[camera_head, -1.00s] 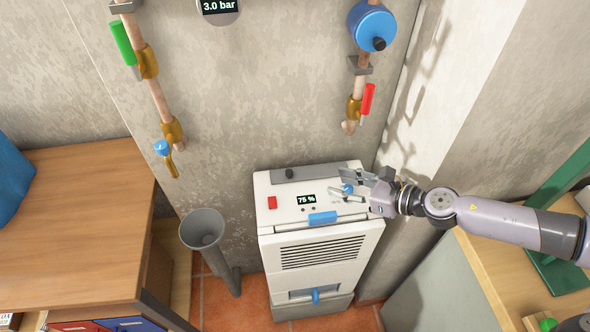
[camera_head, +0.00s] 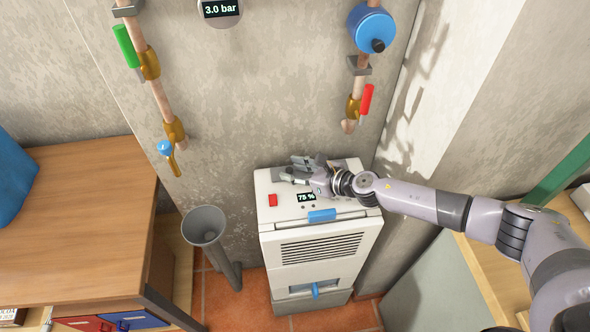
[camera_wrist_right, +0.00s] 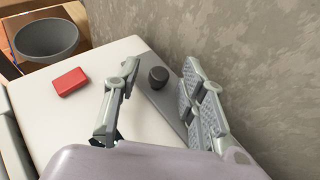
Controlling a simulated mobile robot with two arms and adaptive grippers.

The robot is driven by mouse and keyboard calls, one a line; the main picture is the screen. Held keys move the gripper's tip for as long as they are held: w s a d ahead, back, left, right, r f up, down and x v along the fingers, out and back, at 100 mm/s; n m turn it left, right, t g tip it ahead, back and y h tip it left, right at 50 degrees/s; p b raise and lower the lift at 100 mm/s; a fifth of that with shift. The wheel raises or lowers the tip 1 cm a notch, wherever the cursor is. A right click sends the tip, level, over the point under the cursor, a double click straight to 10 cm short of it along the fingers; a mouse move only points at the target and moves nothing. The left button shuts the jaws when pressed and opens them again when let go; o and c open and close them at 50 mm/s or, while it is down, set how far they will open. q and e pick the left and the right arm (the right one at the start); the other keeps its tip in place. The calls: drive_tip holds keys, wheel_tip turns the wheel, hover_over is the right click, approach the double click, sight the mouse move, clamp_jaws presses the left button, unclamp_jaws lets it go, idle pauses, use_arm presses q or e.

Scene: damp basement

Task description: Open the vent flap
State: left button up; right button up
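The white dehumidifier (camera_head: 318,250) stands against the wall. Its vent flap is the grey strip (camera_head: 276,175) along the back of its top, mostly covered by my right gripper in the head view. In the right wrist view the flap (camera_wrist_right: 161,106) carries a small black knob (camera_wrist_right: 158,77). My right gripper (camera_head: 292,170) is over the back of the top. Its fingers are spread, one on each side of the knob in the wrist view, with a visible gap to it on both sides. Nothing is held. The flap looks flat. My left gripper is out of view.
The top also has a red button (camera_head: 272,200), a display reading 75 % (camera_head: 306,197) and a blue handle (camera_head: 322,215). A grey funnel pipe (camera_head: 204,226) stands to the left. The wall is close behind the flap. Wooden tables flank the machine.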

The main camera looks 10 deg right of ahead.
clamp_jaws()
idle(0.4)
drive_tip(key=r+g+p, duration=0.1)
drive_tip(key=p, duration=0.3)
drive_tip(key=w+m+g+p, duration=0.1)
drive_tip(key=p, duration=0.3)
drive_tip(key=shift+r+h+p, duration=0.3)
drive_tip(key=shift+r, duration=0.1)
drive_tip(key=shift+w+m+g+p, duration=0.2)
drive_tip(key=shift+m+g+p, duration=0.1)
drive_tip(key=shift+p, duration=0.05)
drive_tip(key=shift+w+f, duration=0.1)
drive_tip(key=shift+f, duration=0.05)
drive_tip(key=shift+g, duration=0.4)
drive_tip(key=shift+f, duration=0.1)
